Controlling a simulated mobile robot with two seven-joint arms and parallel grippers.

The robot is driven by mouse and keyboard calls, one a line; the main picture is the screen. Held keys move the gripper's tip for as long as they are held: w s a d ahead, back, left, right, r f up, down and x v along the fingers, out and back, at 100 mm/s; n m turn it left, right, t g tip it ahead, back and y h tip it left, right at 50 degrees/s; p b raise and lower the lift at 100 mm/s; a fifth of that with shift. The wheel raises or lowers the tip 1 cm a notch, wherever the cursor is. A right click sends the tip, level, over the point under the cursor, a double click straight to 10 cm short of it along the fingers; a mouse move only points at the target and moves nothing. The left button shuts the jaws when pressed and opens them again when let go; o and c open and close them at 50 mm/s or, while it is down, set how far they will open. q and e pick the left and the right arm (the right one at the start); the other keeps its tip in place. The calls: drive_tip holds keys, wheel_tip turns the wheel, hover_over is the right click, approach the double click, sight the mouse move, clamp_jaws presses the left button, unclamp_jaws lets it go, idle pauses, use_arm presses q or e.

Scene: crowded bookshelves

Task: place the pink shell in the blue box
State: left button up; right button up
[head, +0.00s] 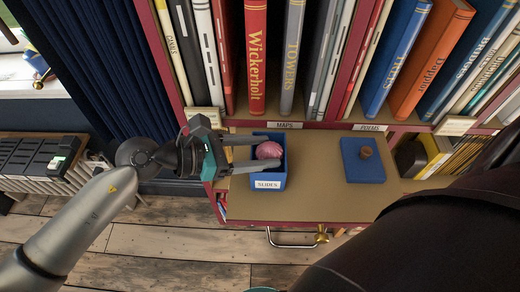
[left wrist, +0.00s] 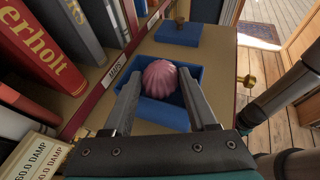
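The pink shell (head: 268,150) is round and ridged. It appears inside the open blue box (head: 268,182), labelled SLIDES, which stands on the brown ledge. In the left wrist view the shell (left wrist: 161,78) shows against the box's dark blue interior (left wrist: 150,108). My left gripper (head: 256,152) reaches in from the left over the box, its two fingers spread on either side of the shell. In the left wrist view a gap seems to show between the fingers (left wrist: 160,80) and the shell. The shell's underside is hidden. My right gripper is not in view.
A blue lid (head: 360,170) with a brown knob lies on the ledge (head: 318,205) right of the box. Upright books (head: 256,60) fill the shelf behind, above the MAPS label (head: 284,125). A rail with a brass end (head: 321,235) runs below the ledge's front.

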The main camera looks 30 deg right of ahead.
use_arm(q)
drive_tip(key=shift+o, duration=0.6)
drive_tip(key=shift+a+f, duration=0.15)
drive_tip(key=shift+f, duration=0.3)
drive_tip(key=shift+s+r, duration=0.1)
drive_tip(key=shift+r+p, duration=0.65)
drive_tip(key=shift+p, duration=0.15)
drive_tip(key=b+v, duration=0.2)
drive_tip(key=v, duration=1)
drive_tip(key=shift+r, duration=0.15)
